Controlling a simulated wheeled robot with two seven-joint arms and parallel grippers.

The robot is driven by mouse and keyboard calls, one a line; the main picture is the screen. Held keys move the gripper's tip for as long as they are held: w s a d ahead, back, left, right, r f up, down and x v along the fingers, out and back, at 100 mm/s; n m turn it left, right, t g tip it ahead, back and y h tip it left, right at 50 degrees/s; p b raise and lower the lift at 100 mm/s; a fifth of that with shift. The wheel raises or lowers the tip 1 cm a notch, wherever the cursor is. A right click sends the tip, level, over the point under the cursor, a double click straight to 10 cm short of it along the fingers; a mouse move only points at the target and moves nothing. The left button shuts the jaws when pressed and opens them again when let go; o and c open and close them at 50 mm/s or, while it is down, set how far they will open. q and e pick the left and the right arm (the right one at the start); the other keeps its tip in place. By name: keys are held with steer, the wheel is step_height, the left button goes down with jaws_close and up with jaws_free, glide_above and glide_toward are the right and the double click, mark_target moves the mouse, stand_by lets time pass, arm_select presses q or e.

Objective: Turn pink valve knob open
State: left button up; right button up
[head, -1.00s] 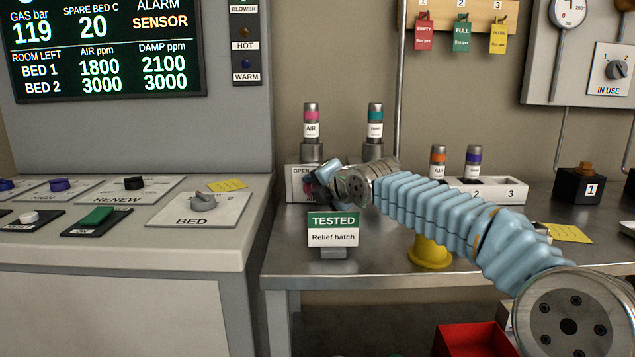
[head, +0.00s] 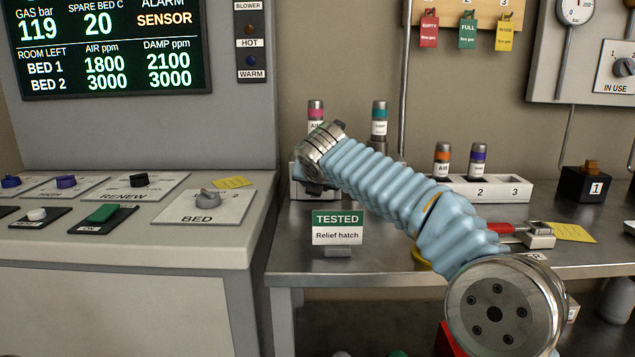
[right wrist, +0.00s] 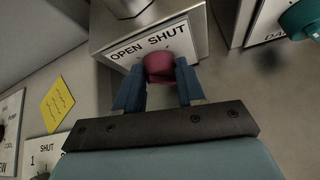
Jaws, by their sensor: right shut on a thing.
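The pink valve knob (right wrist: 159,68) shows in the right wrist view, on a white plate (right wrist: 133,45) marked OPEN and SHUT on the front of a small box. My right gripper (right wrist: 162,80) is shut on the knob, with one blue finger on each side of it. In the head view my right arm comes in from the right and hides the knob. A bottle labelled AIR with a pink band (head: 315,115) stands above this box. My left gripper is not in view.
A TESTED Relief hatch sign (head: 338,227) stands at the bench's front edge. A bottle with a teal band (head: 379,117) is to the right. A white numbered rack (head: 500,188) holds two bottles. A grey console (head: 160,240) borders the bench on the left.

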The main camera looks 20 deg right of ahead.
steer(key=shift+a+f+n, duration=0.1)
steer(key=shift+f+n, duration=0.15)
steer(key=shift+n, duration=0.05)
stand_by(0.4)
steer(key=o, duration=1)
steer(key=shift+o, duration=0.2)
steer(key=shift+r, duration=0.1)
steer(key=shift+s+r, duration=0.2)
steer(key=v, duration=1.3)
steer(key=shift+a, duration=0.3)
steer(key=shift+r, duration=0.1)
